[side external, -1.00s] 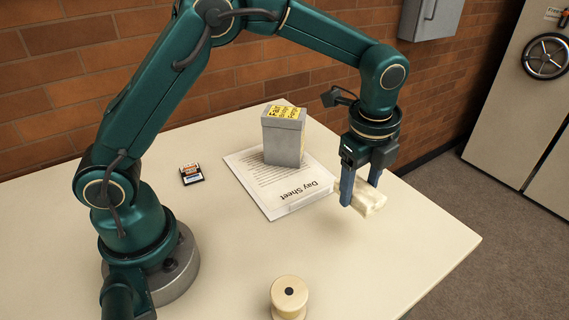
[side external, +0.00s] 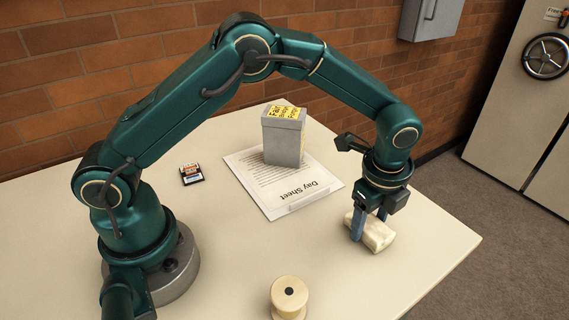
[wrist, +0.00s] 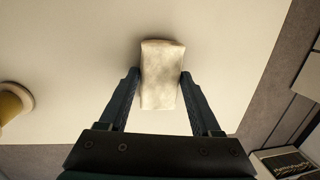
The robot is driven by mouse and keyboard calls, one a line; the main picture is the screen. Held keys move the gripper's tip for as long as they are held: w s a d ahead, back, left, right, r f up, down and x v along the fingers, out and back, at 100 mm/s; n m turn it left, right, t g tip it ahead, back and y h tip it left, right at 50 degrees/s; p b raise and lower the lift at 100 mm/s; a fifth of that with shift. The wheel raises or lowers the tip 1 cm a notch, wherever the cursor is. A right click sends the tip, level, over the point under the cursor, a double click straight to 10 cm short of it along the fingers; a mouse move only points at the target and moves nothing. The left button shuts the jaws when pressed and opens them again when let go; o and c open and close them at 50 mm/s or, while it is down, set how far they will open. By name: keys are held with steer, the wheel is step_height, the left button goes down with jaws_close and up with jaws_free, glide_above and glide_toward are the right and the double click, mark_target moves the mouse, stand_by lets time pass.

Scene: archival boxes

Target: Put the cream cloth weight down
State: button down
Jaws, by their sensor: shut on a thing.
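The cream cloth weight (side external: 374,234) is a soft, pale block between my gripper's fingers, low at the right part of the table. My gripper (side external: 369,227) is shut on it, with one blue finger on each side. In the wrist view the cloth weight (wrist: 161,75) sits between the two fingertips of my gripper (wrist: 160,80), with a faint shadow around its far end. It looks at or very near the table top; I cannot tell whether it touches.
A grey box (side external: 283,138) with a yellow label stands on the Day Sheet (side external: 270,192). A cream spool (side external: 289,297) stands at the front; it also shows in the wrist view (wrist: 14,102). A small dark card (side external: 191,174) lies left. Bare table (side external: 330,255) surrounds the weight.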

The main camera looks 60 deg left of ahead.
mark_target(368, 232)
steer(key=shift+c, duration=0.4)
jaws_free()
steer(key=s+a+r+n+t, duration=0.1)
steer(key=s+r+n, duration=0.1)
steer(key=r, duration=0.6)
steer(key=s+a+r+n, duration=0.2)
steer(key=s+r, duration=0.1)
steer(key=r, duration=0.5)
steer(key=s+a+n+t, duration=0.1)
steer(key=s+a+n, duration=0.2)
steer(key=s+n, duration=0.4)
steer(key=s+a+f+n+t+h, duration=0.1)
steer(key=s+a+n+t, duration=0.1)
steer(key=s+n, duration=0.5)
steer(key=shift+a, duration=0.9)
steer(key=shift+f, duration=0.1)
